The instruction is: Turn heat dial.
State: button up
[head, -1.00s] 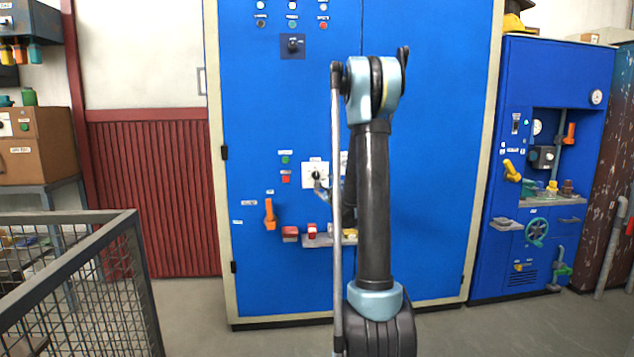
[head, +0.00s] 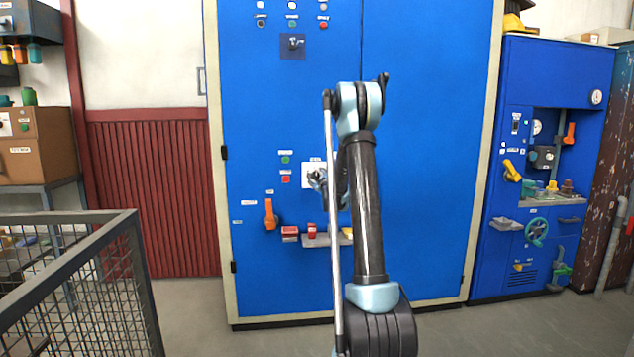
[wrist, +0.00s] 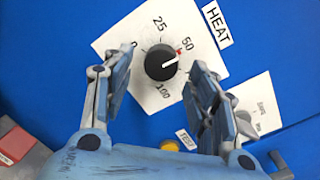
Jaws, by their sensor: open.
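The heat dial (wrist: 160,63) is a round black knob on a white square plate marked 0, 25, 50 and 100, beneath a HEAT label (wrist: 217,23). Its white pointer line points right, just below a small red mark near 50. My gripper (wrist: 159,73) is open, with one finger on each side of the knob in the wrist view. I cannot tell if the fingers touch it. In the head view my gripper (head: 318,181) is in front of the dial's white plate (head: 307,168) on the blue cabinet, and the knob is mostly hidden.
A yellow button (wrist: 170,145) with a TEST label and another white dial plate (wrist: 258,103) are close by. An orange lever (head: 270,214) and a small shelf (head: 318,241) are lower on the cabinet. A mesh cage (head: 100,290) stands at the left front.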

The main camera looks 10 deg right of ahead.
jog(key=shift+w, duration=0.8)
jog(key=shift+a, duration=0.1)
jog(key=c, duration=1.1)
jog(key=shift+o, duration=0.2)
jog(key=shift+n, duration=0.5)
jog(key=o, duration=1.1)
jog(key=shift+c, duration=0.2)
jog(key=shift+s, duration=0.1)
